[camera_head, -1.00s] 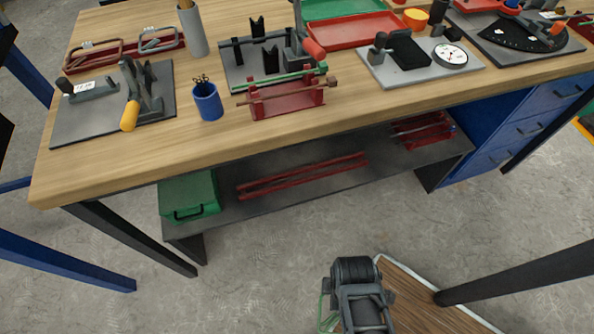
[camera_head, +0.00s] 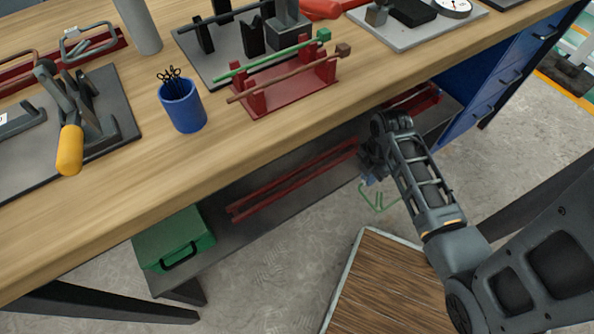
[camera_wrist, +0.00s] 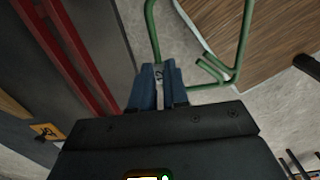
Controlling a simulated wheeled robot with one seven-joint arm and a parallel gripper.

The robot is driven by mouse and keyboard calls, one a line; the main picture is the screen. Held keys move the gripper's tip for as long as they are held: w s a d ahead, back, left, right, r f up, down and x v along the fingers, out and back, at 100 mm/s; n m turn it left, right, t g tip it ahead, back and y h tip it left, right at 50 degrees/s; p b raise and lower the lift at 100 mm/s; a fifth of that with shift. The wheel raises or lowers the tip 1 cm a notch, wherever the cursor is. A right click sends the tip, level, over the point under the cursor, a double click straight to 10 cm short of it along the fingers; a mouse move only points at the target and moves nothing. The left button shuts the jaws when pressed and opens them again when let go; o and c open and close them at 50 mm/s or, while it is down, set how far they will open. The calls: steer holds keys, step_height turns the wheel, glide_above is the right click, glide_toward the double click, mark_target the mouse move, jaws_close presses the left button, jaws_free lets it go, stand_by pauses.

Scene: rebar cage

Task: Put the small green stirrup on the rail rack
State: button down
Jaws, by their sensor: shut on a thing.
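The small green stirrup (camera_head: 378,207) is a thin bent rod loop. It hangs below my gripper (camera_head: 371,178) in the head view, in front of the lower shelf and clear of it. In the wrist view, my blue fingers (camera_wrist: 159,82) are shut on one side of the stirrup (camera_wrist: 243,42), and its hooked ends show at the right. The rail rack, two long parallel red rails (camera_head: 292,180), lies on the shelf under the bench. The rails (camera_wrist: 76,52) also show at the left of the wrist view, apart from the stirrup. No stirrup is seen on them.
The wooden bench top (camera_head: 200,165) overhangs the shelf. A green box (camera_head: 172,240) sits at the shelf's left end, and a red rack (camera_head: 415,98) at its right. A brown wooden board (camera_head: 385,285) is on the floor. Blue drawers (camera_head: 505,80) stand at the right.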

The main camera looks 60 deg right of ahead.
steer(key=w+d, duration=0.3)
steer(key=w, duration=0.2)
steer(key=w+d+b, duration=0.1)
steer(key=w+d, duration=0.2)
steer(key=w, duration=0.2)
steer(key=w+d+b, duration=0.1)
steer(key=w+d, duration=0.2)
steer(key=w, duration=0.2)
steer(key=shift+w+d, duration=0.15)
steer(key=shift+d, duration=0.05)
steer(key=shift+w+d+f+b, duration=0.15)
steer(key=shift+f+b, duration=0.6)
steer(key=shift+f, duration=0.95)
steer(key=shift+f, duration=0.1)
steer(key=c, duration=1.1)
jaws_free()
